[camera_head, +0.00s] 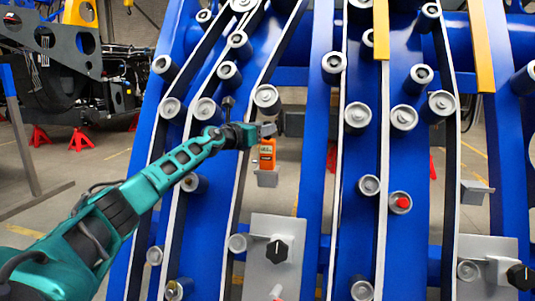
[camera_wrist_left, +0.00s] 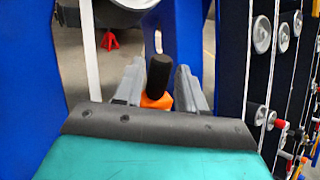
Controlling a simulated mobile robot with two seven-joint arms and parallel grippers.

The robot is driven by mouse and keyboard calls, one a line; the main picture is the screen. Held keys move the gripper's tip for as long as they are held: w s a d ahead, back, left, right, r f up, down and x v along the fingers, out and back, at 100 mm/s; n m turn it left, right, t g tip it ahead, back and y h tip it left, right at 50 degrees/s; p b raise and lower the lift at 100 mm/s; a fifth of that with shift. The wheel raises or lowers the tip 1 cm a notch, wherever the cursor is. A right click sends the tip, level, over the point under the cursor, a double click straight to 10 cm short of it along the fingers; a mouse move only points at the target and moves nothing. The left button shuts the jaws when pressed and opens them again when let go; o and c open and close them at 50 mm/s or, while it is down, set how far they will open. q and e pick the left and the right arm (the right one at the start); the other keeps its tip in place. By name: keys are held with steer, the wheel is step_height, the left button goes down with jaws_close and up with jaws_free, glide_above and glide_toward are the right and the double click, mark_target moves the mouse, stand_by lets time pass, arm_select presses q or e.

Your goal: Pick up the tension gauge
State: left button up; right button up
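The tension gauge (camera_head: 267,154) is a small orange device with a pale display. In the head view it stands upright at a small grey bracket (camera_head: 267,178) on the blue frame. My left gripper (camera_head: 267,131) is at its upper end, reaching in from the left. In the left wrist view, the grey fingers (camera_wrist_left: 160,85) stand apart on either side of the gauge's orange body (camera_wrist_left: 157,101) and a black cylindrical part (camera_wrist_left: 159,76). I cannot tell whether the fingers press on it. My right gripper is not in view.
Blue frame beams (camera_head: 318,120) with belts and several grey rollers (camera_head: 358,116) surround the gauge closely. A grey plate with a black knob (camera_head: 276,251) is below it. Red stands (camera_head: 80,139) and dark machinery are at the back left.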

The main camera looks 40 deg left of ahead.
arm_select(q)
jaws_close()
stand_by(0.4)
steer(key=shift+r, duration=0.1)
